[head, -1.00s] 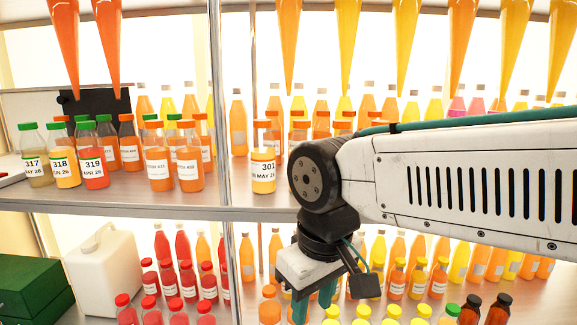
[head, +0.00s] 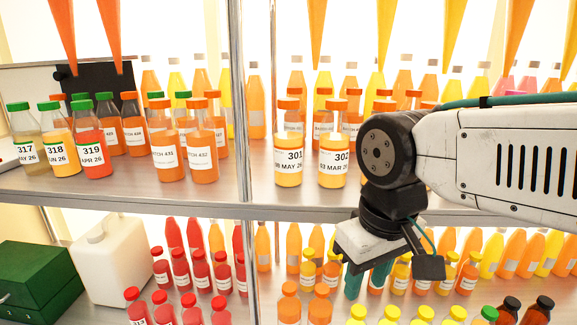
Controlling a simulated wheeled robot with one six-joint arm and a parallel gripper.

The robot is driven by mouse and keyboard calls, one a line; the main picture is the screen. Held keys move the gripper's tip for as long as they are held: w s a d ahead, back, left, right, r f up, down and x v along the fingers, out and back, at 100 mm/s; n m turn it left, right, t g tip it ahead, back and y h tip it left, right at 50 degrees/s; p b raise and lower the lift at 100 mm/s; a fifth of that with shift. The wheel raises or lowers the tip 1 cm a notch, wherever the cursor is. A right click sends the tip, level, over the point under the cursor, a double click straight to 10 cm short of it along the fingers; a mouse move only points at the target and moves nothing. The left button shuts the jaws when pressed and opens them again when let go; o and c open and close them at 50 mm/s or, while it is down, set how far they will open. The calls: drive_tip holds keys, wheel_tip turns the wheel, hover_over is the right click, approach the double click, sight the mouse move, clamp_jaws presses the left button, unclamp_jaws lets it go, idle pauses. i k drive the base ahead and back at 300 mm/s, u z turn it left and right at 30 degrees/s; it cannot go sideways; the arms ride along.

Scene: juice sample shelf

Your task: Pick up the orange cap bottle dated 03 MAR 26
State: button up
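The bottle labelled 302 (head: 333,160) has an orange cap, orange juice and a white label that reads 03 MAR 26, its last digit partly cut off. It stands upright near the front edge of the middle shelf. A similar orange cap bottle labelled 301 (head: 289,160), dated in MAY 26, stands just left of it. My gripper (head: 366,282) points down in front of the lower shelf, below and to the right of bottle 302. Its green fingers look apart, with nothing seen between them. My arm joint is close to the right of bottle 302.
The middle shelf (head: 180,200) holds green cap bottles 317, 318 and 319 (head: 90,152) at left and orange cap batch bottles (head: 202,150) behind. A metal post (head: 238,120) stands left of bottle 301. Pointed orange and yellow shapes hang above. Many bottles crowd the lower shelf.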

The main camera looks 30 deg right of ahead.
sight(334, 129)
drive_tip(key=z, duration=3.25)
drive_tip(key=k, duration=1.7)
drive_tip(key=u, duration=1.65)
